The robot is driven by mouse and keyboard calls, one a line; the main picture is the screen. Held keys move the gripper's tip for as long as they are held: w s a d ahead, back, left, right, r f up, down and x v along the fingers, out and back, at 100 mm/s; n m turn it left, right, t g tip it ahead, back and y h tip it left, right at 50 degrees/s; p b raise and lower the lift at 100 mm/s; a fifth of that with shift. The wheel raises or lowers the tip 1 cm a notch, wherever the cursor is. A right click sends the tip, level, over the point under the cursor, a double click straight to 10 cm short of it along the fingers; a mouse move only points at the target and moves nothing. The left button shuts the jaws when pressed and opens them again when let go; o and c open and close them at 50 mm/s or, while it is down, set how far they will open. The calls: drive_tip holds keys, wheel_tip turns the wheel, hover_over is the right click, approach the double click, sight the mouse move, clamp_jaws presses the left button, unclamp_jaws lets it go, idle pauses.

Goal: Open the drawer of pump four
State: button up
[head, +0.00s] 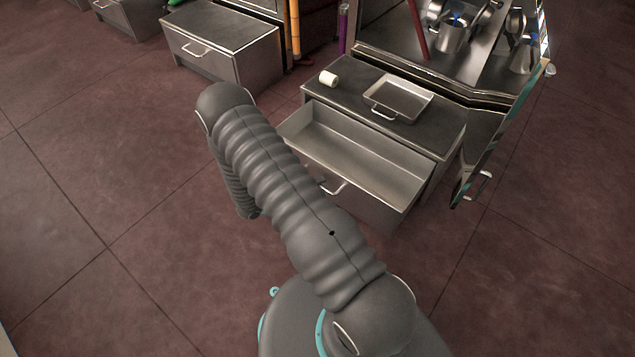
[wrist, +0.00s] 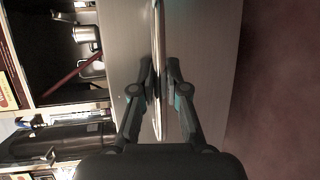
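A grey steel drawer (head: 373,165) under a low counter stands pulled out, with its empty inside showing. Its handle (head: 335,187) is partly behind my arm. My gripper is hidden behind my arm in the head view. In the wrist view my gripper (wrist: 161,72) has a finger on each side of a long thin metal edge or bar (wrist: 157,30). Its fingertips lie close to this bar. I cannot tell whether they touch it, or whether it is the handle or a drawer edge. Grey panel surface (wrist: 205,50) shows beyond the fingers.
A metal tray (head: 398,98) and a white cylinder (head: 328,78) sit on the counter above the drawer. An open door (head: 503,130) with a handle stands at the right. Another drawer cabinet (head: 222,45) stands at the upper left. The floor at the left is clear.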

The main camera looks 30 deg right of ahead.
drive_tip(key=o, duration=0.3)
drive_tip(key=shift+a, duration=0.1)
drive_tip(key=a, duration=0.4)
drive_tip(key=a+r, duration=0.1)
drive_tip(key=a, duration=0.3)
drive_tip(key=a+r, duration=0.1)
drive_tip(key=a, duration=0.2)
drive_tip(key=shift+s+a+r, duration=0.1)
drive_tip(key=shift+s+a, duration=0.05)
drive_tip(key=shift+a, duration=0.25)
